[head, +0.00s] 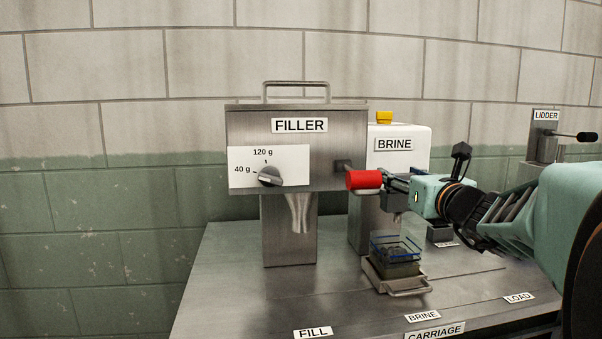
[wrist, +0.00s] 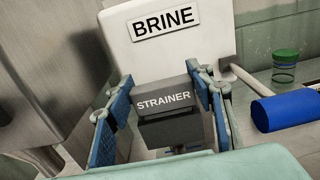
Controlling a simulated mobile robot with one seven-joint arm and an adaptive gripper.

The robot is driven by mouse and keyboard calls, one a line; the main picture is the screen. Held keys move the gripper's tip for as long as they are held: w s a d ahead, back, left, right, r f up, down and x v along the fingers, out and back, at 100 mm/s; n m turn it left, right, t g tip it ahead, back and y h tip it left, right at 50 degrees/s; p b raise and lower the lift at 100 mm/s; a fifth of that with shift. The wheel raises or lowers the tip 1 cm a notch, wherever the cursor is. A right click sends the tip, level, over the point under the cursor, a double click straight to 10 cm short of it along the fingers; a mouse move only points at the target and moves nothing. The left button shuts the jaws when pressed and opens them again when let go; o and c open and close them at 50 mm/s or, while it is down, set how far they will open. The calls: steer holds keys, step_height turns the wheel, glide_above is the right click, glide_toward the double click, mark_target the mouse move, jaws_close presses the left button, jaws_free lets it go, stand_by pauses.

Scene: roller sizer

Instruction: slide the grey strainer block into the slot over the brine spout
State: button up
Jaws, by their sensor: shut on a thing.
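My gripper (head: 392,183) is up against the front of the white brine machine (head: 412,140). In the wrist view its two blue-padded fingers (wrist: 168,90) are shut on the grey strainer block (wrist: 164,98), one on each side. The block's label faces the camera and it looks about level. Directly below it in the picture is a darker grey block (wrist: 170,131) with a thin spout-like part under it. Whether the strainer touches or sits in a slot there I cannot tell. In the head view the strainer is not clearly visible behind the fingers and a red cylinder.
The red cylinder (head: 363,180) on the filler (head: 297,150) is close left of my gripper. Below stands a clear blue-edged container (head: 396,246) on the carriage (head: 402,287). The wrist view shows a blue cylinder (wrist: 287,111) and a green-lidded jar (wrist: 285,68) at right.

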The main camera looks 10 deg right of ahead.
steer(key=shift+f, duration=0.15)
steer(key=o, duration=1.3)
steer(key=shift+c, duration=0.2)
